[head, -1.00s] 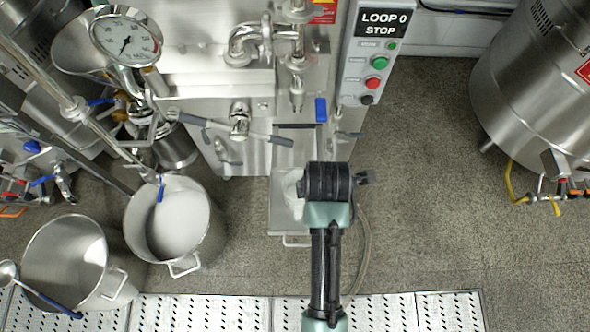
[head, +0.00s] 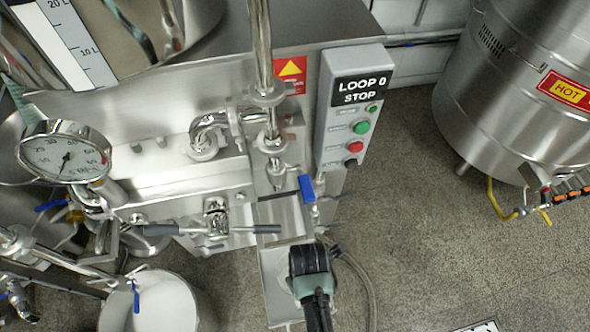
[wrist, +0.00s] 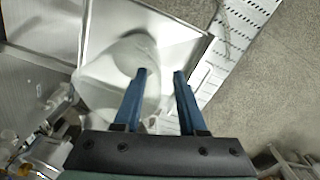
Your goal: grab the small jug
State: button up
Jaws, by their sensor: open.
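The small jug (wrist: 113,68) is whitish and translucent. It stands in a shallow metal tray (wrist: 202,48) in the wrist view. My gripper (wrist: 161,74) is open, its two blue fingers spread apart and empty. The left finger overlaps the jug's right side in the picture, and the right finger is to the right of it over the tray. I cannot tell whether a finger touches the jug. In the head view, my dark wrist hides the fingers and most of the jug over the tray (head: 272,308).
The mill's control box (head: 353,100) and blue-handled valve (head: 307,190) rise close behind the tray. A lever with a grey grip (head: 262,229) sticks out at left. A white-filled pot (head: 165,305) stands lower left. Open floor (head: 420,220) lies at right.

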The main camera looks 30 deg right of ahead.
notch_tip(320, 180, down, 5)
jog(key=shift+f+b, duration=0.15)
jog(key=shift+b, duration=0.7)
grip_shut()
jog(key=shift+s, duration=0.15)
dwell(0.7)
